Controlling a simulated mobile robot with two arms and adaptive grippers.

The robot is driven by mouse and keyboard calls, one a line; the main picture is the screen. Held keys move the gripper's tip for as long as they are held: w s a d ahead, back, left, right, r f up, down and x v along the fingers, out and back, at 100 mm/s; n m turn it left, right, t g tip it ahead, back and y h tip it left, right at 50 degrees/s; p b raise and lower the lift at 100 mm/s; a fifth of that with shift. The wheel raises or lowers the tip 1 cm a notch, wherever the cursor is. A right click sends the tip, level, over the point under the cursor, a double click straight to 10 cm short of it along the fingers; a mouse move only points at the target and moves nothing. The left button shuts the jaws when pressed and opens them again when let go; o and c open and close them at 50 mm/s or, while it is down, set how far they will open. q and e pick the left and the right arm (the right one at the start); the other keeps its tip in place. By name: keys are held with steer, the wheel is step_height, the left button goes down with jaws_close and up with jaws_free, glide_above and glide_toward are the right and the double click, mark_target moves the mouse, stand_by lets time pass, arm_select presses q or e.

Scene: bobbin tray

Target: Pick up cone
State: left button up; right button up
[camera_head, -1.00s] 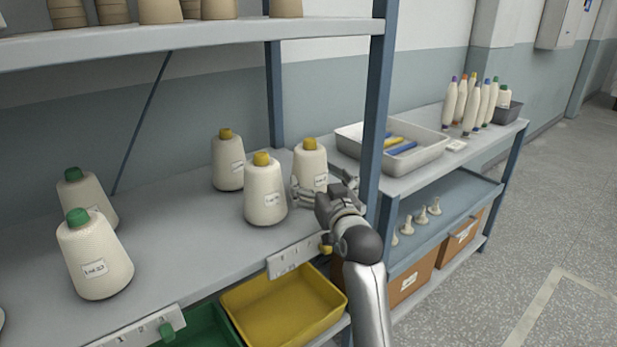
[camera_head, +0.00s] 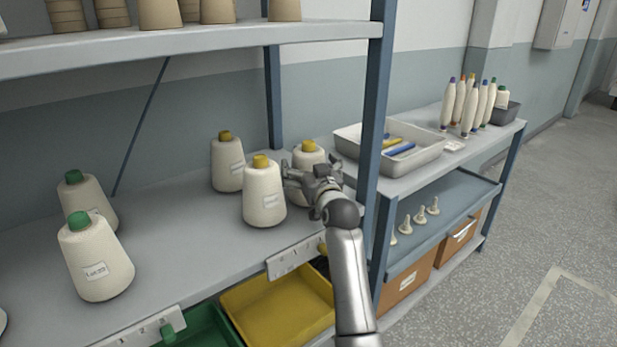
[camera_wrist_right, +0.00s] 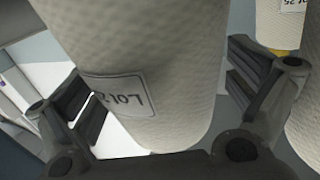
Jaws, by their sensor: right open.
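Three cream yarn cones with yellow tops stand on the shelf in the head view: a rear left one (camera_head: 228,165), a front one (camera_head: 264,196) and a right one (camera_head: 307,157). My right gripper (camera_head: 312,178) is open at the right cone and partly hides it. In the right wrist view, a large cone (camera_wrist_right: 140,60) with a "Lot 25" label sits between the spread fingers. I cannot tell whether the fingers touch it. Another cone (camera_wrist_right: 283,20) shows beyond the finger at right. My left gripper is not in view.
A blue shelf post (camera_head: 375,110) stands close to the right of my gripper. An upper shelf (camera_head: 200,42) holds brown cones. Two green-topped cones (camera_head: 97,262) stand at left. A yellow bin (camera_head: 285,300) is below. A grey tray (camera_head: 425,155) sits on the right-hand rack.

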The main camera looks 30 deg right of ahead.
steer(key=c, duration=1.1)
steer(key=shift+c, duration=0.4)
steer(key=shift+r, duration=0.15)
